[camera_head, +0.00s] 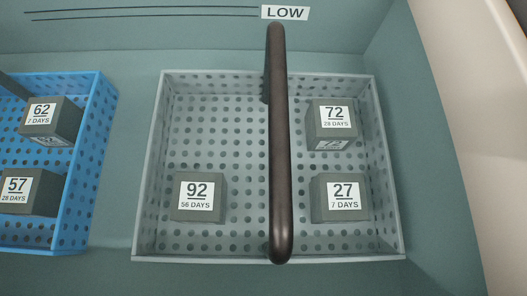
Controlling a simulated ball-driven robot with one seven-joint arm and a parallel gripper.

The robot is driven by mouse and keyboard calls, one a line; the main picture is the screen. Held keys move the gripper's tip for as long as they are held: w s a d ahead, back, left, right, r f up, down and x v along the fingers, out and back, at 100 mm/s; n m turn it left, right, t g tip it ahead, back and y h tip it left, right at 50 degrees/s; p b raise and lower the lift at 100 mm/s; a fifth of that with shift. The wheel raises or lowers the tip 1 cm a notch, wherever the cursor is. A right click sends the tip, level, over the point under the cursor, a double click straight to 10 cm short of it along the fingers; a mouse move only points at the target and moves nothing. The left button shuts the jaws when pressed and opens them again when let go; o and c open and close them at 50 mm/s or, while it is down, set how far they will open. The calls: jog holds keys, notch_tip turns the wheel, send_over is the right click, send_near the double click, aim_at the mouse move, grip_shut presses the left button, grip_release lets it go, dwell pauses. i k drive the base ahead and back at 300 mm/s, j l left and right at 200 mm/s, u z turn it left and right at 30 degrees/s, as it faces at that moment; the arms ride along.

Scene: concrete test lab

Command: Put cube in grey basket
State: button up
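The grey basket (397,240) is a perforated tray in the middle of the view, with a dark rounded handle (278,150) arching over it from back to front. Three dark grey cubes with white labels sit in it. Cube 92 (184,212) is at the front left of the handle. Cube 72 (315,133) is at the back right, and cube 27 (322,210) at the front right. The back left of the basket is bare. My gripper is not in view, and no held cube shows.
A blue perforated basket (88,155) stands to the left, cut by the frame edge. It holds cube 62 (68,122) and cube 57 (42,204). A "LOW" label (285,13) is on the teal surface behind. A pale, smooth shape (470,110) fills the right edge.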

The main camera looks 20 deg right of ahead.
aim_at(211, 132)
jog(key=i, duration=0.95)
